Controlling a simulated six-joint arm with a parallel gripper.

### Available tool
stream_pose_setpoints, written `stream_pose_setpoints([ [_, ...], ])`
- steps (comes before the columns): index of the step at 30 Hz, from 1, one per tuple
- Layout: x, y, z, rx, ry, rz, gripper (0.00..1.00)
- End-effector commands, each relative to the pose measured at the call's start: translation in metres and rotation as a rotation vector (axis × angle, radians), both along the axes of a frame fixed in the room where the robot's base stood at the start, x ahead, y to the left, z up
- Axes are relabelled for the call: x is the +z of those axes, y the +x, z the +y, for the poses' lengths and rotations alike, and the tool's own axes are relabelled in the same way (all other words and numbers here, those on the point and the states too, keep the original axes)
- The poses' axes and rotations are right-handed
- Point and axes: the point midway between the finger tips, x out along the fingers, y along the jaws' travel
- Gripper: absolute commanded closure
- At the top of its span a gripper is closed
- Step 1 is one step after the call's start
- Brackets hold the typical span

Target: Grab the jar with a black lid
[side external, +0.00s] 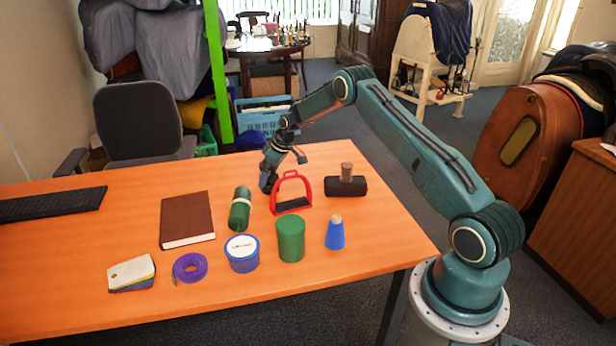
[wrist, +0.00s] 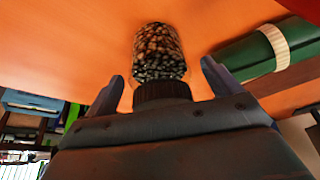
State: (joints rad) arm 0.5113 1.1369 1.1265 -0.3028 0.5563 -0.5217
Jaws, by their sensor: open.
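The jar (wrist: 158,50) shows in the wrist view as a clear jar full of dark and tan pieces, with a black lid (wrist: 162,92) on the end nearer my gripper. My gripper (wrist: 162,72) is open, with one finger on each side of the jar's lid end and visible gaps between fingers and jar. In the side external view my gripper (side external: 268,182) is low over the far part of the table, behind the red stirrup. I cannot make out the jar in that view; my gripper seems to hide it.
Close by stand a red stirrup (side external: 291,193), a dark green roll with a pale band (side external: 240,208), also in the wrist view (wrist: 268,58), and a dark brush-like block (side external: 345,186). Nearer are a green cylinder (side external: 291,240), blue tin (side external: 242,255), blue cone (side external: 335,234) and brown book (side external: 187,218).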

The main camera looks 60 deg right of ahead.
Motion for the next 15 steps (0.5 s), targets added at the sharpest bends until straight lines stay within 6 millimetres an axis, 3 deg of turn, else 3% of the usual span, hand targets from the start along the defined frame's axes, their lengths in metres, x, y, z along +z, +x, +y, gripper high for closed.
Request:
stream_pose_setpoints([
  [5,-0.0121,0.0047,0.0013,0.0,0.0,0.001,0.1],
  [15,-0.0137,0.0056,0.0016,0.001,0.0,0.0,0.1],
])
